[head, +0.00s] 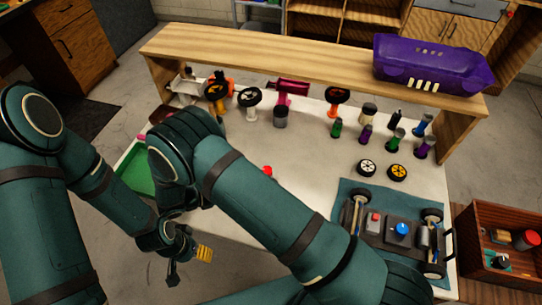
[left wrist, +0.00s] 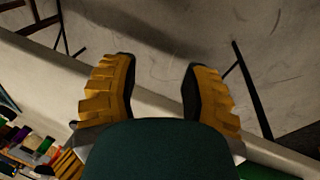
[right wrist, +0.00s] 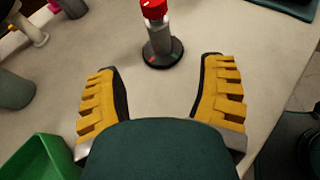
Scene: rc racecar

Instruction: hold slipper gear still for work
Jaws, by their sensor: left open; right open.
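I cannot tell surely which part is the slipper gear. A red-topped grey post (right wrist: 160,40) on a round dark base stands upright on the table in the right wrist view, beyond my right gripper (right wrist: 160,88). That gripper is open and empty, apart from the post; my arm hides it in the head view. The post's red top (head: 267,170) shows behind my arm in the head view. My left gripper (left wrist: 158,92) is open and empty near the table's front edge, with floor beyond; a yellow finger (head: 205,254) shows in the head view.
A car chassis (head: 400,231) lies on a blue mat (head: 345,199) at right. Wheels on stands, two loose wheels (head: 366,168) and coloured bottles (head: 365,134) fill the back. A purple body (head: 433,62) sits on the wooden shelf (head: 300,62). A green tray (head: 135,172) is left.

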